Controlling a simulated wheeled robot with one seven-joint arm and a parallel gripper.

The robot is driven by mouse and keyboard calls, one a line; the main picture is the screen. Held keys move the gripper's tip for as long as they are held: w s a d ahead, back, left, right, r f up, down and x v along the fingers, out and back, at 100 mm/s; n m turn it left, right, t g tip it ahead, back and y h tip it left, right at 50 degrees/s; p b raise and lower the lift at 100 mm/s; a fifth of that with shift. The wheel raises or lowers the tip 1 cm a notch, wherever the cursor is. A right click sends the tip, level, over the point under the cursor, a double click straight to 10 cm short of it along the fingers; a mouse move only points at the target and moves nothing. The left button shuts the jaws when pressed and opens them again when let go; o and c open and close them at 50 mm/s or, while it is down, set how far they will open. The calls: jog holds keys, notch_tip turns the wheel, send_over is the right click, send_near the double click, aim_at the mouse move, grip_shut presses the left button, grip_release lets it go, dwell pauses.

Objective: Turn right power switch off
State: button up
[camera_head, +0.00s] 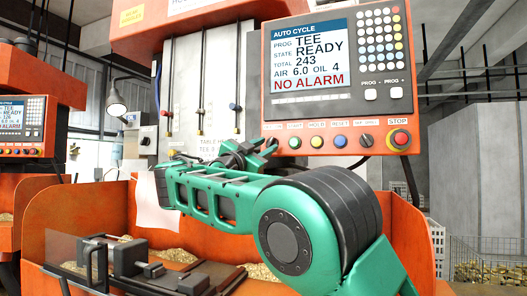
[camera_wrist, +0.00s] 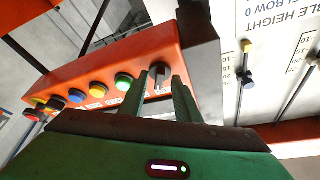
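The right machine's control panel (camera_head: 330,85) has a lit screen reading READY and NO ALARM. A dark rotary switch (camera_wrist: 160,70) sits at the end of its button row, beside the green button (camera_wrist: 124,82). I take it as the power switch; its label is not readable. My gripper (camera_wrist: 160,88) is open, with one finger on each side of the switch knob. I cannot tell whether the fingers touch it. In the head view my gripper (camera_head: 268,148) is at the panel's lower left corner and hides this switch.
Yellow (camera_head: 317,141) and blue (camera_head: 340,141) buttons, a second rotary switch (camera_head: 366,140) and a red stop button (camera_head: 401,138) line the panel's lower edge. Rods with coloured knobs (camera_head: 235,107) stand left of the panel. Another machine's panel (camera_head: 22,125) is at far left.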

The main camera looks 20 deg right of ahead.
jog(key=shift+w+d+r, duration=0.2)
jog(key=shift+w+d, duration=0.05)
jog(key=shift+d, duration=0.05)
grip_shut()
jog(key=shift+n+t, duration=0.3)
jog(key=shift+n, duration=0.2)
jog(key=n+t, duration=0.1)
jog(key=n, duration=0.1)
jog(key=n+y, duration=0.1)
jog(key=n, duration=0.1)
jog(key=shift+s+d+t+y, duration=0.15)
jog(key=shift+t+y, duration=0.15)
jog(key=shift+t, duration=0.1)
jog(key=n+y, duration=0.1)
jog(key=n, duration=0.1)
jog(key=n+t+y, duration=0.1)
jog(key=n, duration=0.2)
jog(key=shift+s+d+t, duration=0.15)
jog(key=shift+t, duration=0.15)
jog(key=shift+s+n+t+y, duration=0.1)
jog(key=shift+n+t+y, duration=0.15)
jog(key=shift+n+y, duration=0.7)
jog(key=shift+w+n+t+y, duration=0.1)
jog(key=shift+n+t+y, duration=0.15)
jog(key=shift+n, duration=1.35)
jog(key=shift+s+n+t+y, duration=0.15)
jog(key=shift+n+y, duration=0.45)
jog(key=shift+n, duration=0.65)
